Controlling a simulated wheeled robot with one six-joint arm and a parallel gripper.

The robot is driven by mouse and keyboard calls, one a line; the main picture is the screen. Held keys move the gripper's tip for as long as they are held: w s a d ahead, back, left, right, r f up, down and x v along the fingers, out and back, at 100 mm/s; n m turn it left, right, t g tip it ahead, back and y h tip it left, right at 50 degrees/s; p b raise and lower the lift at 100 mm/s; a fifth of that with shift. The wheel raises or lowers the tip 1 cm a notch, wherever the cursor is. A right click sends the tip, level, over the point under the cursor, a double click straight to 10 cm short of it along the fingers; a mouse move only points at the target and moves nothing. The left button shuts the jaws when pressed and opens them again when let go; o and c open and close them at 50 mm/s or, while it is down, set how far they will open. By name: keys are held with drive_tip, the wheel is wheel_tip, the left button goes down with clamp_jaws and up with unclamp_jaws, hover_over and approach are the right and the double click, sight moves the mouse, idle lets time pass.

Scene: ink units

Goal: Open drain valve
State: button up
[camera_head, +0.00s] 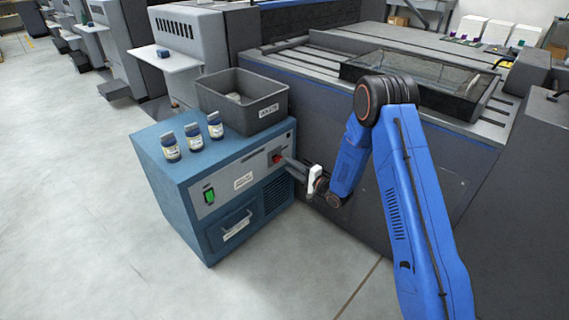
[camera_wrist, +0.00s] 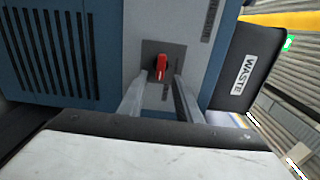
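The red valve handle (camera_wrist: 161,66) is on a dark square plate on the front of the blue cabinet (camera_wrist: 105,20). In the wrist view it stands roughly upright. In the head view the red handle (camera_head: 277,158) shows small at the cabinet's upper right front. My gripper (camera_wrist: 162,80) is open and empty, pointing at the handle. Its two fingers are apart, with the handle centred between or just beyond their tips. I see no finger touching it, but the exact depth is unclear. My gripper also shows in the head view (camera_head: 285,161), in front of the panel.
The cabinet front also has a green switch (camera_head: 209,196) and a drawer handle (camera_head: 236,221). A large grey machine (camera_head: 320,110) stands behind. The floor (camera_head: 90,210) at left is clear.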

drive_tip(key=v, duration=1.1)
drive_tip(key=shift+d, duration=0.3)
drive_tip(key=shift+s, duration=0.15)
drive_tip(key=s+d+r+n+h, duration=0.1)
drive_tip(key=d+r+n+h, duration=0.1)
drive_tip(key=d+r+h, duration=0.45)
drive_tip(key=d+r+n+h, duration=0.25)
drive_tip(key=d+r, duration=0.45)
drive_tip(key=r, duration=0.5)
drive_tip(key=s+d+r+g+h, duration=0.1)
drive_tip(key=s+d+r+h, duration=0.1)
drive_tip(key=s+d+r, duration=0.35)
drive_tip(key=s+d+r+g+h, duration=0.1)
drive_tip(key=s+d+r+h, duration=0.15)
drive_tip(key=s, duration=0.55)
drive_tip(key=s+r+n+g, duration=0.3)
drive_tip(key=s+n+g, duration=0.1)
drive_tip(key=s, duration=2.9)
drive_tip(key=shift+d+g, duration=0.4)
drive_tip(key=shift+g, duration=0.1)
